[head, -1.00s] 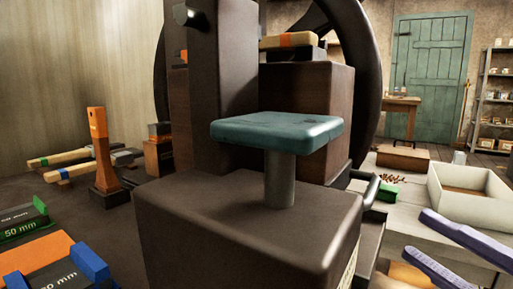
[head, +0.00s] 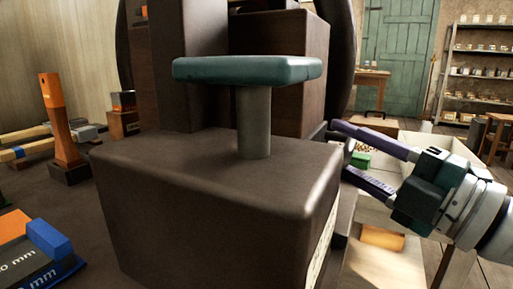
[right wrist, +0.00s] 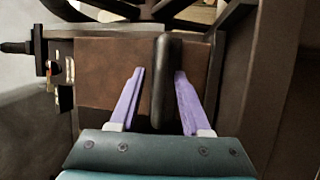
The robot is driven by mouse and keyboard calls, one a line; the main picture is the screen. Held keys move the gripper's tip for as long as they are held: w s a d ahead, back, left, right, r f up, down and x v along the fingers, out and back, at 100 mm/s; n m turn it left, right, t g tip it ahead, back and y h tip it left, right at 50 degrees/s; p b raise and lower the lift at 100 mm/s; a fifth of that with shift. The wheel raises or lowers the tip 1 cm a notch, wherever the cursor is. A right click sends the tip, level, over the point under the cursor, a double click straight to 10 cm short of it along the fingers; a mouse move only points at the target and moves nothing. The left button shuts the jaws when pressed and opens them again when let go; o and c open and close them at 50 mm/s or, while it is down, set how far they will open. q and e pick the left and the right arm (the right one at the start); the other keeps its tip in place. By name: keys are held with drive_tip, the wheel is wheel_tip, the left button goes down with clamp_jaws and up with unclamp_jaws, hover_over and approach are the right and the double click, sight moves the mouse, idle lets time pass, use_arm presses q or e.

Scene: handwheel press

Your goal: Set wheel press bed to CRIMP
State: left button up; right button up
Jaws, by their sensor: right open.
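The press stands in the middle of the head view, with a dark brown base (head: 215,195) and a teal plate (head: 245,70) on a grey post. Part of its dark handwheel (head: 343,60) shows behind. My right gripper (head: 340,150) is open at the press's right side, fingers pointing left. In the right wrist view, a dark upright bar (right wrist: 165,85) stands between my open purple fingers (right wrist: 158,75), in front of a brown panel (right wrist: 100,80). I cannot tell whether they touch it. My left gripper is out of view.
A shelf stands at the back right.

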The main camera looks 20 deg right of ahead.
clamp_jaws()
idle(0.3)
idle(1.1)
